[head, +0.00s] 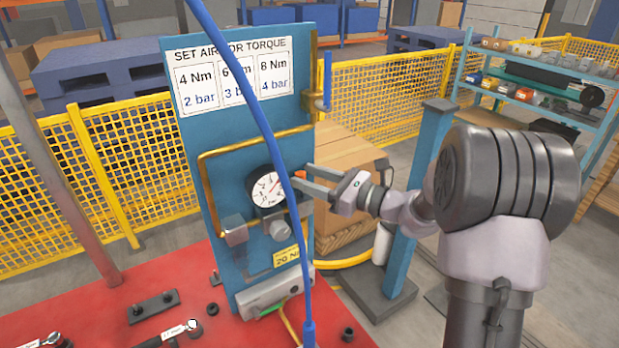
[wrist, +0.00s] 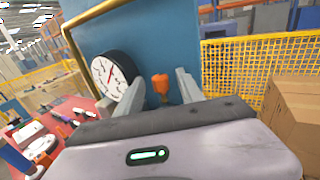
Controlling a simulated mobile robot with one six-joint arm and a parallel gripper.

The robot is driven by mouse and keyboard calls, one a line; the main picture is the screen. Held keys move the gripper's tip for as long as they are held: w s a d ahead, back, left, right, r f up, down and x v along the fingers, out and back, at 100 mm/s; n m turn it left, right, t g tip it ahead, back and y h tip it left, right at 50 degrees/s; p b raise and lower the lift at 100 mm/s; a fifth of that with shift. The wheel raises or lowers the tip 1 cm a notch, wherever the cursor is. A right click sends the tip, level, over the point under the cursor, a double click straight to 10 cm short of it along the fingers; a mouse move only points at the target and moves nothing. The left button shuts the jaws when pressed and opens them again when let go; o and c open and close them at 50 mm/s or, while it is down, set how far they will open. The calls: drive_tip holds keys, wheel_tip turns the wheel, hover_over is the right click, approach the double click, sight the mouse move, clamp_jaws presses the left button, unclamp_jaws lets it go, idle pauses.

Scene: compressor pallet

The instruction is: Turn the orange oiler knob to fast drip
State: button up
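The orange oiler knob (wrist: 160,83) shows between the two fingers of my gripper in the wrist view, with an orange-brown part below it. In the head view only a small orange piece of the knob (head: 300,174) shows at the fingertips. My gripper (head: 304,177) is at the right side of the blue panel (head: 222,165). In the wrist view my gripper (wrist: 157,90) is open, with a finger on each side of the knob and gaps visible between. Any drip marking on the oiler is not readable.
A round pressure gauge (head: 269,189) sits just left of the knob, also in the wrist view (wrist: 114,75). A blue hose (head: 262,130) hangs in front of the panel. A brass pipe (head: 207,190) frames the gauge. Cardboard boxes (head: 345,165) stand behind my gripper.

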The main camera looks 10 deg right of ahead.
drive_tip(key=shift+s+d, duration=0.1)
drive_tip(key=p+v, duration=0.1)
drive_tip(key=v, duration=1.6)
drive_tip(key=s+a+f+n+g+h+b, duration=0.1)
drive_tip(key=s+a+f+n+g+b, duration=0.1)
drive_tip(key=s+a+n+g, duration=0.5)
drive_tip(key=s+a+f+n+g+h+b, duration=0.1)
drive_tip(key=s+a+f+n+g+b, duration=0.2)
drive_tip(key=a, duration=0.7)
drive_tip(key=s+f+n+t+h+b, duration=0.2)
drive_tip(key=s+n+t+h, duration=0.1)
drive_tip(key=s+n+h, duration=0.6)
drive_tip(key=s+n, duration=0.2)
drive_tip(key=n, duration=0.1)
drive_tip(key=shift+s+a+f, duration=0.15)
drive_tip(key=shift+s+f, duration=0.05)
drive_tip(key=shift+f, duration=0.05)
